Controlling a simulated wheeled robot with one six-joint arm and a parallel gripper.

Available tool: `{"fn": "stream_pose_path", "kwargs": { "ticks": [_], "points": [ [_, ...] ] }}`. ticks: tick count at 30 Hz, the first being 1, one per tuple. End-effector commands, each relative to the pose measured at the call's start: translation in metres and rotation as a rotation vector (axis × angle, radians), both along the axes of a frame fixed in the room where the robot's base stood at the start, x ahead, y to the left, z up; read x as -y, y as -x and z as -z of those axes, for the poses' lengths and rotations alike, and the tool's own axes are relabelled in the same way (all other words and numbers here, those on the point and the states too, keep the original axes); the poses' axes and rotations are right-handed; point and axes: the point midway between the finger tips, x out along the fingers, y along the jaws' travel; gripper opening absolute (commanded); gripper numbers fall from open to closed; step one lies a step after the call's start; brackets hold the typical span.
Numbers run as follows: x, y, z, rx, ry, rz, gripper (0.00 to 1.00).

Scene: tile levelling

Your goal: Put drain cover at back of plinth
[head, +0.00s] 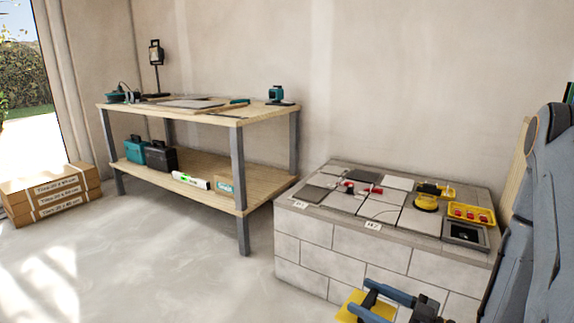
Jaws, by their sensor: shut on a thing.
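A dark square piece with a pale metal rim (466,234) lies at the front right corner of the block plinth (345,245); it looks like the drain cover, though I cannot tell cover from recess. My gripper (363,296) is low in the head view, in front of the plinth's front face and below its top. Its two blue-grey fingers are shut on a flat yellow thing (350,299) with a dark upper part, perhaps a float. The gripper is apart from the dark square piece. The lower part of the gripper is cut off by the picture edge.
The plinth top bears grey and white tiles (380,210), a yellow lifter (428,198), a yellow tray of red pieces (468,213) and small red tools. A wooden workbench (215,115) stands left. Cartons (52,192) lie far left. The floor between is clear.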

Motion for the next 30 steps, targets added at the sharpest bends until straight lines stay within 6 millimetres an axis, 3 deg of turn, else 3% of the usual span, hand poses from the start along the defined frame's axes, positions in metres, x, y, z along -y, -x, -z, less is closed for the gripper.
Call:
{"fn": "stream_pose_path", "kwargs": {
  "ticks": [11,30],
  "points": [
    [-0.002,-0.036,-0.056,0.002,0.001,0.135,0.32],
    [-0.001,-0.102,-0.201,0.002,0.0,0.498,0.32]
  ]
}}
